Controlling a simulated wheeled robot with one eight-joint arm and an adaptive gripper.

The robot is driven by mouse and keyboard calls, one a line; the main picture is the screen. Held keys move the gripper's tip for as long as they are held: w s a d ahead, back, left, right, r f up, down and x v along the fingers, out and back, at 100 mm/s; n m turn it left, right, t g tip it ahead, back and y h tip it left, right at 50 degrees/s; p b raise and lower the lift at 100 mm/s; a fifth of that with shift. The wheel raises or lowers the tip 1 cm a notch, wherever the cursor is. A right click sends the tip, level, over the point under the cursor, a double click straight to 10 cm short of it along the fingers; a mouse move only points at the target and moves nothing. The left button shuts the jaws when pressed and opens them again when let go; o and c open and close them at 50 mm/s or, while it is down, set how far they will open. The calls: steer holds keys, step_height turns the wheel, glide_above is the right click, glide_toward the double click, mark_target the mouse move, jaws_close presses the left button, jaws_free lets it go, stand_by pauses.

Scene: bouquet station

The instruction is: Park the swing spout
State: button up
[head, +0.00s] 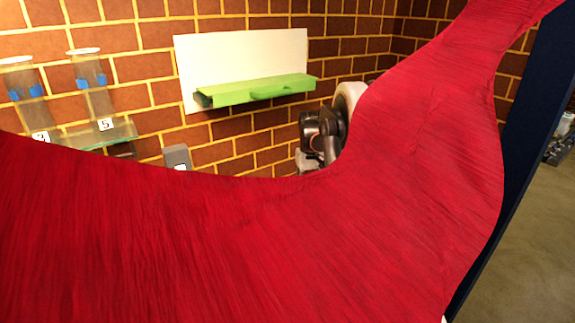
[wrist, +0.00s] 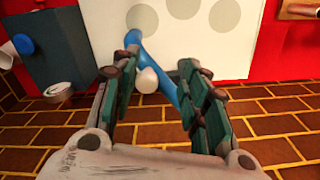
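In the wrist view, a blue bar (wrist: 164,62), which looks like the swing spout, runs slantwise from a pale panel down between my fingers. A white rounded knob (wrist: 147,80) shows beside it. My gripper (wrist: 155,72) is open, with a green-padded finger on each side of the bar. The bar lies closer to the right finger; I cannot tell whether they touch. The bar's lower end is partly hidden by that finger. In the head view I cannot make out the spout, and the lower part of the picture is blocked.
The white panel (wrist: 262,55) has grey discs. The head view shows a green shelf (head: 255,90), glass tubes (head: 93,85) at left and a small grey box (head: 177,157).

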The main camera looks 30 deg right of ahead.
steer(key=s+a+m+p, duration=0.1)
steer(key=a+m+p, duration=0.1)
steer(key=a+m, duration=0.85)
step_height(320, 180, up, 14)
steer(key=a+n, duration=0.1)
steer(key=a, duration=0.1)
steer(key=shift+s+a+r+n, duration=0.2)
steer(key=shift+s+a+n, duration=0.15)
